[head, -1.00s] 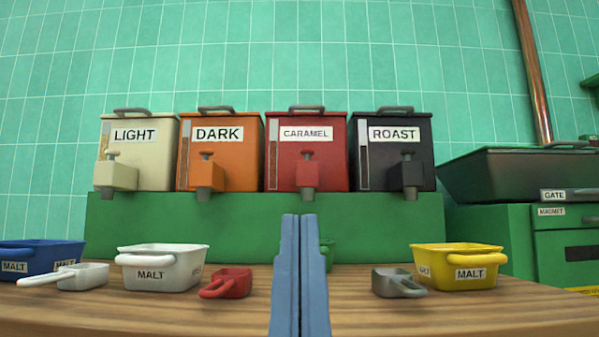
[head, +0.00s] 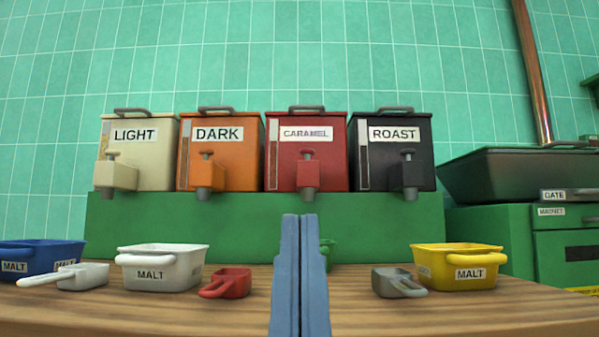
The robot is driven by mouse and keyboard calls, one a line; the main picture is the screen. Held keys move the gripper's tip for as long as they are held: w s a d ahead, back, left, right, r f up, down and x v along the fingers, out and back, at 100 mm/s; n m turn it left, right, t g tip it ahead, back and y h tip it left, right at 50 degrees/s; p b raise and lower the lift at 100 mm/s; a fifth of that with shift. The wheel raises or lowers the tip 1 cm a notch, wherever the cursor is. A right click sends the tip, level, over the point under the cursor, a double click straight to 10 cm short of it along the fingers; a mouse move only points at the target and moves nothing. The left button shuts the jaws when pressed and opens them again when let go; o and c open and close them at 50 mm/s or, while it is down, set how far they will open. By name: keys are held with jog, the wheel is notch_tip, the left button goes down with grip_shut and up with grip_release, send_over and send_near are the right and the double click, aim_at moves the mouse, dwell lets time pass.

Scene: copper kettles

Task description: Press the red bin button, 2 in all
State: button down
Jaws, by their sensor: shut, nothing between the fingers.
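The red bin (head: 334,165) is labelled CARAMEL and stands third from the left in the row of bins on the green ledge. Its red dispenser (head: 308,172) sticks out at the front, with a small red button (head: 307,152) on top and a grey spout below. My gripper (head: 299,217) shows as two blue fingers pointing up at the bottom middle, side by side and shut with nothing between them. In the picture the fingertips are below the red bin's spout. The gap in depth between them is hard to judge.
The orange DARK bin (head: 218,165) and black ROAST bin (head: 394,168) flank the red one; the cream LIGHT bin (head: 150,150) is far left. White tub (head: 160,270), yellow tub (head: 440,261), red scoop (head: 226,283) and grey scoop (head: 398,283) stand on the wooden table (head: 180,310).

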notch_tip(320, 180, up, 26)
jog(key=p, duration=2.5)
jog(key=shift+p, duration=0.4)
jog(key=shift+f, duration=0.1)
jog(key=shift+w+d, duration=0.1)
